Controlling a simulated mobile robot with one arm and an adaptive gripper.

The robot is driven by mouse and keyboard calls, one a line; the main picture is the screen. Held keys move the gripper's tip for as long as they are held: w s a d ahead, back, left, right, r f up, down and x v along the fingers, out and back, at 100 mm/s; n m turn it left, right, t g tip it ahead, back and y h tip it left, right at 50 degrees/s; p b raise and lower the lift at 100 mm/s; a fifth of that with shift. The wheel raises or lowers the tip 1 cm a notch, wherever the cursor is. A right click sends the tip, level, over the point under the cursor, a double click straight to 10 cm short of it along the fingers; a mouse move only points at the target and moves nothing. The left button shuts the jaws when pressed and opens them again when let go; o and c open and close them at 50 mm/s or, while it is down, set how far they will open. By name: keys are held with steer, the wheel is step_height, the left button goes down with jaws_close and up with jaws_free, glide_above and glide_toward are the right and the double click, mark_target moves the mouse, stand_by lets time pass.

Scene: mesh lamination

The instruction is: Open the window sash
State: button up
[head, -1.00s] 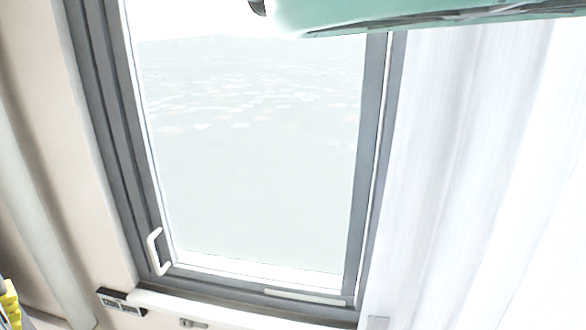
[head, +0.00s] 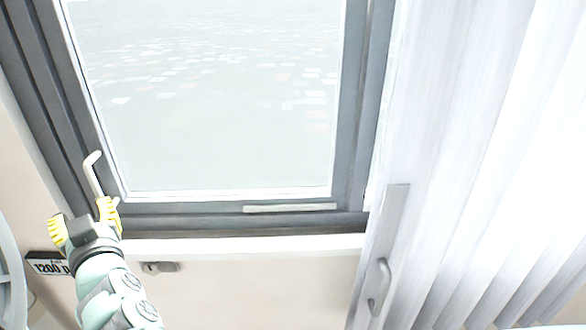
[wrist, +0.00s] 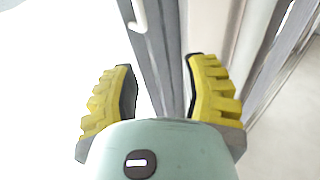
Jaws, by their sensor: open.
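The window sash (head: 215,205) has a grey frame around a pale glass pane (head: 210,100) in the head view. It looks flush in its outer frame. A white bar handle (head: 91,172) stands at its lower left, and its lower end is hidden behind my gripper. My gripper (head: 83,214) has yellow ridged fingers and is open at the lower left corner of the window, just below the handle. The handle (wrist: 138,16) shows at the top there, beyond the left finger. Contact cannot be told.
A pale sill (head: 250,245) runs below the sash.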

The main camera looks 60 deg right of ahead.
step_height(320, 180, down, 2)
steer(key=d+m+g, duration=0.1)
steer(key=d, duration=0.1)
steer(key=p, duration=0.4)
glide_toward(94, 182)
steer(key=w, duration=0.3)
steer(key=shift+h, duration=0.4)
steer(key=shift+d+p+x, duration=0.1)
steer(key=shift+p+x, duration=1)
steer(key=shift+x, duration=0.85)
steer(key=shift+d+p+x, duration=0.15)
steer(key=shift+p+x, duration=0.9)
steer(key=shift+x, duration=0.95)
steer(key=shift+s, duration=0.1)
jaws_close()
